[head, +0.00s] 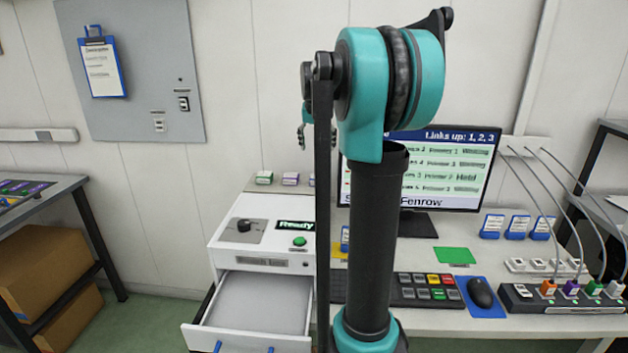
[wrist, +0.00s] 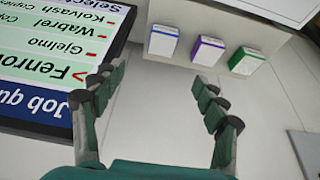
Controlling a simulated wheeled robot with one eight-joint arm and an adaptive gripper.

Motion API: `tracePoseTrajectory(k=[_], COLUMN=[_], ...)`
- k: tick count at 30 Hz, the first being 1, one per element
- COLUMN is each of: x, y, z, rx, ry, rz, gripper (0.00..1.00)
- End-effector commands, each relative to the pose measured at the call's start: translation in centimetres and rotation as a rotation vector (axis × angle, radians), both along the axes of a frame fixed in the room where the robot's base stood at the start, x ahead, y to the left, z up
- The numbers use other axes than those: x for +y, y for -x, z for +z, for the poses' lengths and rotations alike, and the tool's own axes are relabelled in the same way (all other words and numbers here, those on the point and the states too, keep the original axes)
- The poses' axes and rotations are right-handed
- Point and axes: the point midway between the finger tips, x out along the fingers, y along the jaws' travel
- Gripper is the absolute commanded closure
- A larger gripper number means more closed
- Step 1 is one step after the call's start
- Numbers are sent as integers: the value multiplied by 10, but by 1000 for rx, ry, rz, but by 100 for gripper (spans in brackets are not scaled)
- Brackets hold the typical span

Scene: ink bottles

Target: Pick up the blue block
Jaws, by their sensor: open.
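The blue block (wrist: 162,42) is a small box with a white face and blue edges. In the wrist view it stands at the left end of a row of three, near the screen's edge. In the head view my arm hides most or all of its place. My gripper (wrist: 155,90) is open and empty in the wrist view, its fingers spread wide with the blue block ahead of them and apart from them. In the head view part of my gripper (head: 303,133) shows left of the arm, above the back ledge.
A purple block (wrist: 207,50) and a green block (wrist: 246,60) stand beside the blue one. A monitor (head: 470,165) is close to the gripper. Below the ledge is a white machine (head: 235,262) with an open drawer (head: 260,302). A keyboard (head: 438,289) lies right of my arm.

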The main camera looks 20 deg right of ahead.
Motion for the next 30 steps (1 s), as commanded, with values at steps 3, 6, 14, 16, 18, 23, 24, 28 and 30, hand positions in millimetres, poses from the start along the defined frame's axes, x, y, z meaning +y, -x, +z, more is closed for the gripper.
tracePoseTrajectory(k=[3,6,14,16,18,23,24,28,30], x=[-4,-6,-12,-13,-13,-13,-13,-14,-15], y=[-9,-16,-31,-33,-33,-37,-39,-44,-47], z=[-23,-42,-81,-86,-89,-102,-109,-126,-133], rx=[0,0,0,0,0,0,0,0,0], ry=[0,0,0,0,0,0,0,0,0], rz=[0,1,2,2,2,2,2,1,1], gripper=[28,28,28,28,28,28,28,28,28])
